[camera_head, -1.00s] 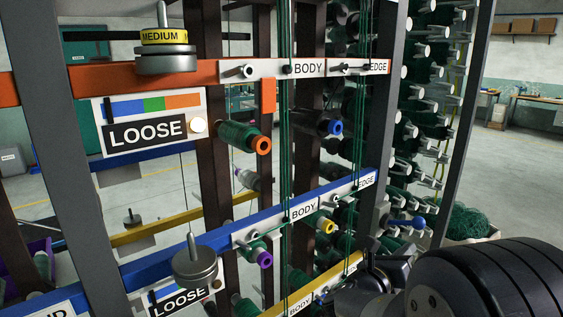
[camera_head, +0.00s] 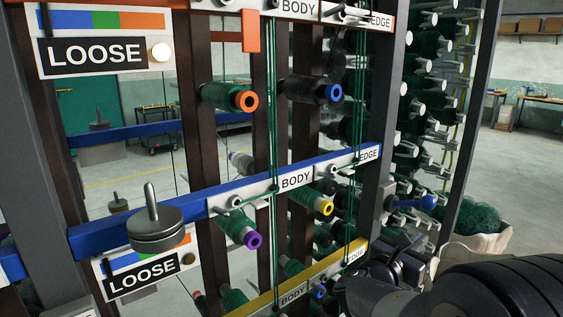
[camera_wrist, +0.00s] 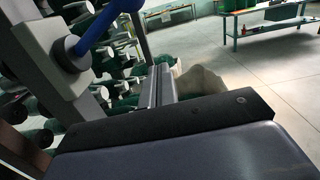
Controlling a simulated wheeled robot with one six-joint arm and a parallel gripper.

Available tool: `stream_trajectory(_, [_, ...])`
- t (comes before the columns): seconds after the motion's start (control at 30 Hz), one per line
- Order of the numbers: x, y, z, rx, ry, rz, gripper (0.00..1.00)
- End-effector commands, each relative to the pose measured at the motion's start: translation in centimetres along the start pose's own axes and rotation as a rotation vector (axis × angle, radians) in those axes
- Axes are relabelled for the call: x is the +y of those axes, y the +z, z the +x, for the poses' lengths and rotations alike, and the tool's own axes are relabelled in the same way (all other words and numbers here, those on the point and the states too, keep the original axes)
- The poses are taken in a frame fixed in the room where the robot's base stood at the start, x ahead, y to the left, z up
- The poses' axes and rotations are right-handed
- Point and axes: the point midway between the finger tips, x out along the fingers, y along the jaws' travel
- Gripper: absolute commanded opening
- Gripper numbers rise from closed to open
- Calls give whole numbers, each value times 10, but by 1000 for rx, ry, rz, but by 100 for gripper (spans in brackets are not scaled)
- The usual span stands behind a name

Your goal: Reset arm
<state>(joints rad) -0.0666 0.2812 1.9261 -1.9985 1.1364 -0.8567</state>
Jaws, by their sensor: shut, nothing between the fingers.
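My arm reaches in from the lower right in the head view. My gripper shows in the wrist view (camera_wrist: 158,85), its fingers together with nothing between them. It is beside the rack's grey post, near a blue-handled lever (camera_head: 425,202) on a grey mount. The gripper appears apart from the lever. In the head view the fingertips are hard to make out behind my dark arm.
The netting rack fills the left and middle, with a blue bar (camera_head: 90,238), a yellow bar (camera_head: 262,303) and several green spools. A grey weight (camera_head: 155,228) sits at the blue bar. A bin with green netting (camera_head: 478,242) stands behind my arm. Open floor lies at right.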

Motion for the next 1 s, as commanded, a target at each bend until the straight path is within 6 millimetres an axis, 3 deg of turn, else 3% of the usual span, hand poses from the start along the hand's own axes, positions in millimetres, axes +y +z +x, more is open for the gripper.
stream_trajectory(0.1, [4, -11, -1, -1, -3, 73, 0])
stream_trajectory(0.4, [10, -16, -1, 0, -10, 181, 0])
stream_trajectory(1.0, [7, -8, 0, 0, -8, 135, 0])
